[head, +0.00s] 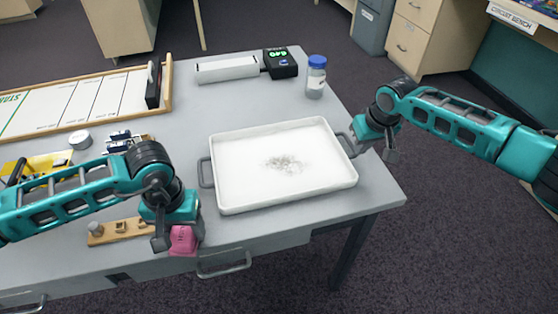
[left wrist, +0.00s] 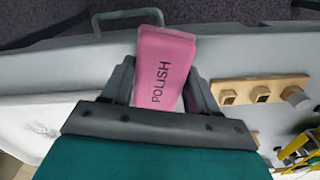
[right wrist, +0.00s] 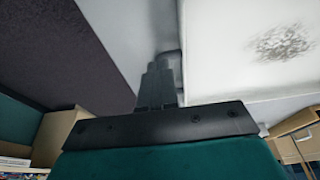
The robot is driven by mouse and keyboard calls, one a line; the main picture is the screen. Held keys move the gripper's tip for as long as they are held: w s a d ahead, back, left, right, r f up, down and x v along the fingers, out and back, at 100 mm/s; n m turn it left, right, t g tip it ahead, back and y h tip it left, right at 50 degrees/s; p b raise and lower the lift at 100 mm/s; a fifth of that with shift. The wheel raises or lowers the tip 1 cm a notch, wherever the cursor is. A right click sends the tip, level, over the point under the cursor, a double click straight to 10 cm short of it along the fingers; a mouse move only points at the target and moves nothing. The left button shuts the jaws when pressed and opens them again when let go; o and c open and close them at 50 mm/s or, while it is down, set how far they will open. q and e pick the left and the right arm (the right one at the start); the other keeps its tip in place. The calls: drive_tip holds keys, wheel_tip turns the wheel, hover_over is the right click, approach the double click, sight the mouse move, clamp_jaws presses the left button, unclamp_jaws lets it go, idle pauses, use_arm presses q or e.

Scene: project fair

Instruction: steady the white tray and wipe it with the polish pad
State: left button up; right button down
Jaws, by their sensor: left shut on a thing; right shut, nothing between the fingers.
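The white tray (head: 238,178) lies flat on the grey table, with a grey speckled smudge (head: 284,163) in its middle and a grey handle at each short end. The pink polish pad (head: 183,240), marked POLISH in the left wrist view (left wrist: 163,68), is gripped by my left gripper (head: 178,226). This gripper is near the table's front edge, left of the tray and apart from it. My right gripper (head: 376,146) is shut and empty beside the tray's right handle (head: 348,144). In the right wrist view its fingers (right wrist: 160,75) cover part of that handle; I cannot tell whether they touch.
A framed white board (head: 80,103), a tin (head: 80,140), a white bar (head: 228,68), a black display box (head: 280,63) and a bottle (head: 316,76) stand further back. The table around the tray is mostly clear.

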use_arm(q)
drive_tip(key=shift+f+b, duration=0.45)
use_arm(e)
drive_tip(key=shift+f, duration=0.85)
use_arm(q)
drive_tip(key=shift+r, duration=0.1)
